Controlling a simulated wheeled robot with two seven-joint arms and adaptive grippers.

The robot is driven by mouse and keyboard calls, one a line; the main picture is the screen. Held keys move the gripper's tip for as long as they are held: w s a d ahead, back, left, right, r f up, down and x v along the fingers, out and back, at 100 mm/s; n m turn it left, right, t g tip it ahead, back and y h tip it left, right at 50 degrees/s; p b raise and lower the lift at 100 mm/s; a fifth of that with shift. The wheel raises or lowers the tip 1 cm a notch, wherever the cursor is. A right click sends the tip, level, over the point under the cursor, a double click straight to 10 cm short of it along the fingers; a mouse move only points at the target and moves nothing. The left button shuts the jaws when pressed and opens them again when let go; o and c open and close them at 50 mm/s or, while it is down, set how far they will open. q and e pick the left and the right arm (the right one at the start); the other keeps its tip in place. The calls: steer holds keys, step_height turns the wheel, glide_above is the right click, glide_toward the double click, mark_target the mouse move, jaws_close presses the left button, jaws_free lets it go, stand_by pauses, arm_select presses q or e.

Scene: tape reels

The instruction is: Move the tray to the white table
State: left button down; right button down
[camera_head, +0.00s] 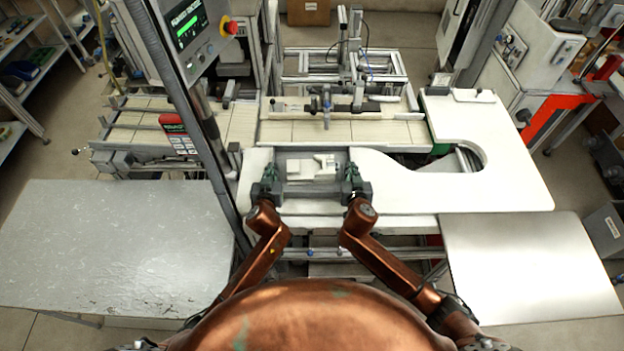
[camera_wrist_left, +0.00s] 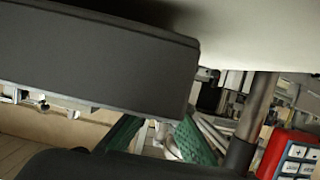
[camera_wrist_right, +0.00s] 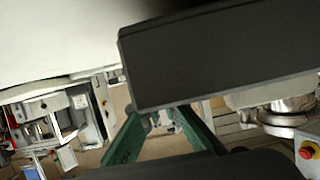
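A grey tray (camera_head: 297,191) with white parts (camera_head: 313,167) in it lies at the front of the white machine bench, near the middle of the head view. My left gripper (camera_head: 271,168) is at its left end and my right gripper (camera_head: 351,170) at its right end. In the left wrist view the green fingers of the left gripper (camera_wrist_left: 163,120) stand apart. In the right wrist view those of the right gripper (camera_wrist_right: 157,113) also stand apart. I cannot tell whether the fingers touch the tray. A white table (camera_head: 530,265) stands at the front right.
A worn grey table (camera_head: 110,245) stands at the front left. The white bench top (camera_head: 450,190) with a curved cutout extends to the right of the tray. A post with a screen (camera_head: 187,28) rises left of my left arm. The white table's top is clear.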

arm_select(q)
steer(key=shift+s+a+f+b, duration=0.15)
steer(key=shift+s+f+b, duration=0.05)
steer(key=shift+f+b, duration=0.3)
arm_select(e)
steer(key=shift+s+d+f, duration=0.15)
steer(key=shift+s+f, duration=0.05)
steer(key=shift+f, duration=0.3)
arm_select(q)
steer(key=shift+f, duration=0.3)
arm_select(e)
steer(key=shift+f, duration=0.3)
arm_select(q)
steer(key=c, duration=2.4)
jaws_free()
steer(key=shift+w, duration=0.15)
arm_select(e)
steer(key=c, duration=2.4)
jaws_free()
steer(key=shift+w, duration=0.15)
arm_select(q)
steer(key=shift+o, duration=1.2)
steer(key=shift+r, duration=0.1)
arm_select(e)
steer(key=shift+o, duration=1.2)
steer(key=shift+r, duration=0.15)
